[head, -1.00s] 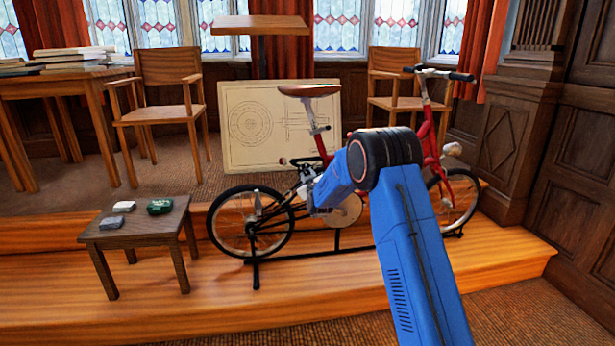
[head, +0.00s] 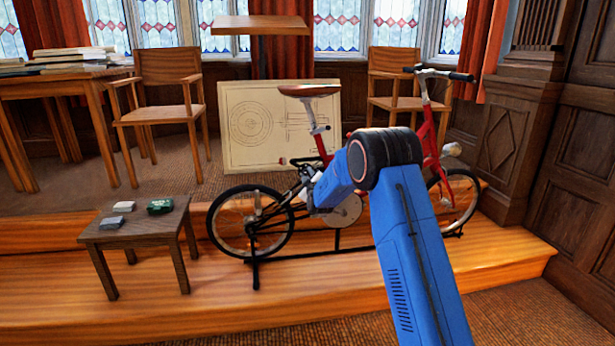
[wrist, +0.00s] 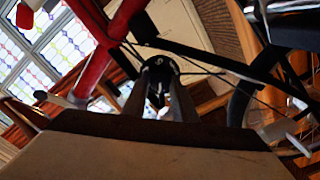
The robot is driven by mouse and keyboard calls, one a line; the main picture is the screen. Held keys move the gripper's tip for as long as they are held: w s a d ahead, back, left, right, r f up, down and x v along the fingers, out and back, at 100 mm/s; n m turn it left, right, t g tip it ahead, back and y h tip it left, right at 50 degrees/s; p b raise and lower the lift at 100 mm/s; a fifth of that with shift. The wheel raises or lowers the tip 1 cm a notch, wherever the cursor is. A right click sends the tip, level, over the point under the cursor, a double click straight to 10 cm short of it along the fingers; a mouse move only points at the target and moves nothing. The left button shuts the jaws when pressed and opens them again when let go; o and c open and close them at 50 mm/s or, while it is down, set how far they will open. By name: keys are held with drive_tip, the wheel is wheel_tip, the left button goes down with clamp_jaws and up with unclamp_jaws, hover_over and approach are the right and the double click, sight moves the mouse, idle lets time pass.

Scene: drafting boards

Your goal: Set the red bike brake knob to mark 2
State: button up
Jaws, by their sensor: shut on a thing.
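The red bike (head: 429,145) stands in a black stand on the wooden step, its front wheel to the right. In the wrist view its red frame tube (wrist: 93,72) runs along the upper left. A dark round knob (wrist: 158,69) with small pale marks sits at the ends of my gripper's two fingers. My gripper (wrist: 159,88) is shut on this knob, one finger on each side. The marks are too small to read, so I cannot tell the setting. In the head view my blue arm reaches to the bike's middle, and the knob is not discernible there.
A small dark table (head: 137,231) with several small boxes stands left of the bike. A drawing board (head: 281,124) leans behind it, between two wooden chairs. The black rear wheel (wrist: 243,95) and thin cables are close beside my gripper. The front of the step is clear.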

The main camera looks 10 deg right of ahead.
drive_tip(key=shift+f, duration=0.25)
drive_tip(key=o, duration=1)
drive_tip(key=shift+r, duration=0.1)
drive_tip(key=s, duration=1.7)
drive_tip(key=shift+s, duration=0.25)
